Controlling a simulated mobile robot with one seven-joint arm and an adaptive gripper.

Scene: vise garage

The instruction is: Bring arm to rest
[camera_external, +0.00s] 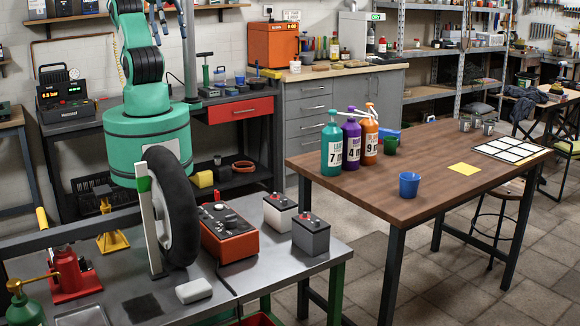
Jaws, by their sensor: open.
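My green and black arm (139,62) stands upright at the left, on its round green base (148,138). It rises past the top edge of the picture. No held object is visible.
A grey bench (215,293) in front bears a tyre (178,205), an orange-red device (228,231) and two batteries (311,234). A wooden table (440,167) at right bears three pump bottles (351,141), a blue cup (409,185) and a white grid (510,150).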

